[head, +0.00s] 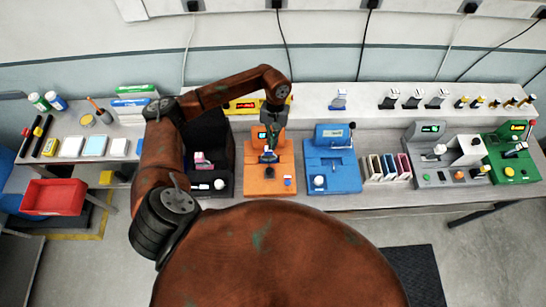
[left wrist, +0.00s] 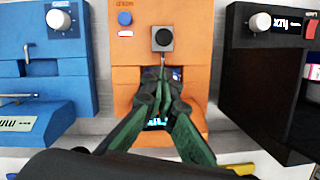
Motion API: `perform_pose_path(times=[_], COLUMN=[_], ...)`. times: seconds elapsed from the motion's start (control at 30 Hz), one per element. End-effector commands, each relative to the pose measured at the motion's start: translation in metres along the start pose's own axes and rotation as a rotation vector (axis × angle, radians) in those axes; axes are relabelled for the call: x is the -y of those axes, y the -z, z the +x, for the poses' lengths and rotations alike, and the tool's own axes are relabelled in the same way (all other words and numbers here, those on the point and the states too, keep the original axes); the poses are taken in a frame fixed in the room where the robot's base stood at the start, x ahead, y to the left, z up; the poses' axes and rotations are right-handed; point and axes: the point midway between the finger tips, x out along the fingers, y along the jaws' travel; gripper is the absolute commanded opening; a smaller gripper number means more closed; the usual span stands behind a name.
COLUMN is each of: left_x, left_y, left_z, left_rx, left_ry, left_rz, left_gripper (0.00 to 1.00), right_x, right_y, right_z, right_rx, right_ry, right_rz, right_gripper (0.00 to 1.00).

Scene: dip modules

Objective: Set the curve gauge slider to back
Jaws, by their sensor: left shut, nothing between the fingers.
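The orange module (head: 283,182) stands in the middle of the bench; I cannot read a label naming it the curve gauge. It also fills the centre of the left wrist view (left wrist: 190,50). My left gripper (head: 270,140) is over this module, shut and empty. In the left wrist view its green fingertips (left wrist: 161,78) meet close to the stem; I cannot tell whether they touch it. The fingers hide part of the module's lit display. My right gripper is not in view.
A black module (head: 218,180) stands left of the orange one, and a blue module (head: 345,180) right of it. Slotted cards (head: 385,168), a grey module (head: 435,177) and a green module (head: 520,172) are farther right. A red bin (head: 55,197) is at the left.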

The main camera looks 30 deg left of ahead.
Motion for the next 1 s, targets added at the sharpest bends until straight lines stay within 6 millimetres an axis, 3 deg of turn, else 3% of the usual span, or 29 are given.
perform_pose_path(times=[0.43, 0.8, 1.0], left_x=[-0.001, -0.001, -0.001], left_y=[-0.001, -0.003, -0.002], left_z=[0.009, 0.071, 0.094], left_rx=[0.004, 0.006, 0.003], left_ry=[0.001, -0.001, -0.002], left_rz=[0.002, -0.001, -0.001], left_gripper=[0.0, 0.0, 0.0], right_x=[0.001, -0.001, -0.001], right_y=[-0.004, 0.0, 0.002], right_z=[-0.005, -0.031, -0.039], right_rx=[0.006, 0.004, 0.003], right_ry=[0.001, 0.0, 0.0], right_rz=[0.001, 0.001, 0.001], right_gripper=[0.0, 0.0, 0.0])
